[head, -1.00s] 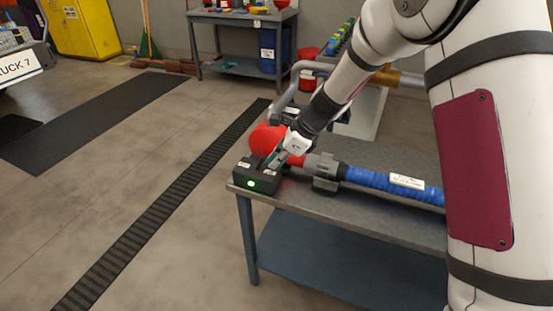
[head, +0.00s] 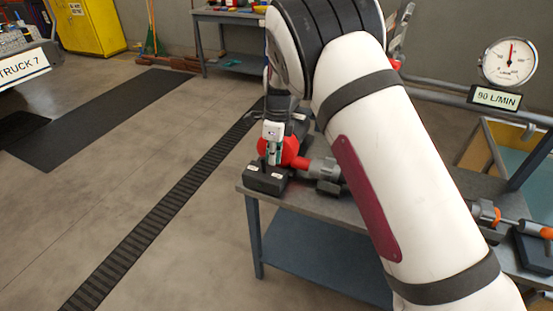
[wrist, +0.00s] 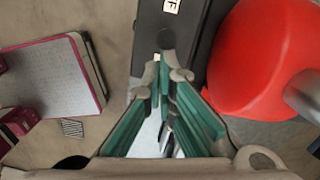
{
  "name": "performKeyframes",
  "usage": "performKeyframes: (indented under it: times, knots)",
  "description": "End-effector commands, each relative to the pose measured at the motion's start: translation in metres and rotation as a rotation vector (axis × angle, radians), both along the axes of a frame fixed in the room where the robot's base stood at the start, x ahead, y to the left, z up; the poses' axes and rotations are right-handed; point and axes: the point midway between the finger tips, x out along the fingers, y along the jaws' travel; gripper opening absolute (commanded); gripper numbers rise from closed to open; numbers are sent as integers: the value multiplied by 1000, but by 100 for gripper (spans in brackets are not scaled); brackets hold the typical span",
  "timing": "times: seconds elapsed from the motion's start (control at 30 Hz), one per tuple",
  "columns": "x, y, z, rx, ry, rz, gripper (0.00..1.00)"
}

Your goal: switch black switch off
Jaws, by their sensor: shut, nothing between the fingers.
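The black switch box (head: 264,181) sits on the near left corner of the grey bench, with small white labels on its top. In the wrist view the box (wrist: 148,50) lies just beyond my fingertips, with part of a white label ending in F and a dark round spot. No green light shows on it. My gripper (head: 273,163) points down at the back of the box, shut and empty. In the wrist view its fingertips (wrist: 165,74) are close together over the box. The switch lever itself is hidden or too small to tell, and I cannot tell contact.
A red round part (head: 284,151) stands close beside the gripper, joined to a grey pipe fitting (head: 322,168). A gauge (head: 510,62) with a 90 L/MIN sign is at the right. My arm covers much of the bench (head: 330,206).

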Motion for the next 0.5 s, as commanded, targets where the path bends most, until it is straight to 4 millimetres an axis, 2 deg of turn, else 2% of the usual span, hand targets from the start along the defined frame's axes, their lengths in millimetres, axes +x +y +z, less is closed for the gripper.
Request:
performKeyframes:
  times: [0.17, 0.5]
  knots:
    - [6, 11, -1, -128, 43, 3, 0]
    - [4, 9, 4, -127, 48, -1, 0]
